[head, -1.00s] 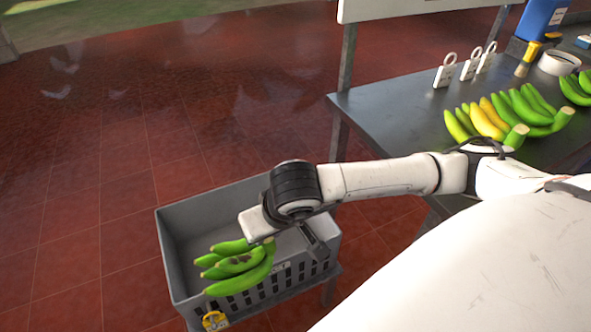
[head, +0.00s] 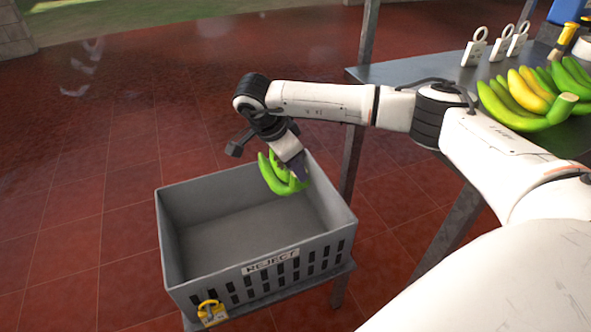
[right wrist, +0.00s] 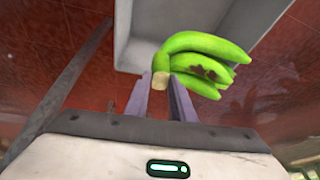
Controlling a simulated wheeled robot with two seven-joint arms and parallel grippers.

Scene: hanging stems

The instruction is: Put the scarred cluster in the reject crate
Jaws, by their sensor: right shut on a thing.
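The scarred cluster (head: 275,178) is a bunch of green bananas. Its brown scar patches show in the right wrist view (right wrist: 208,72), but not clearly in the head view. My right gripper (head: 299,167) is shut on the cluster's cut stem, with a finger on each side of it in the right wrist view (right wrist: 161,84). The bananas hang at the far right part of the grey reject crate (head: 307,248), seemingly above its floor. The exact height is hard to tell. The crate carries a REJECT label and looks empty inside. My left gripper is not in view.
A grey metal table (head: 410,72) at the right holds green and yellow bananas (head: 527,92) and several white ring-topped tags (head: 475,47). A table leg (head: 353,165) stands close behind the crate's right side. A yellow padlock-like tag (head: 211,312) hangs on the crate's front. Red tiled floor lies open at left.

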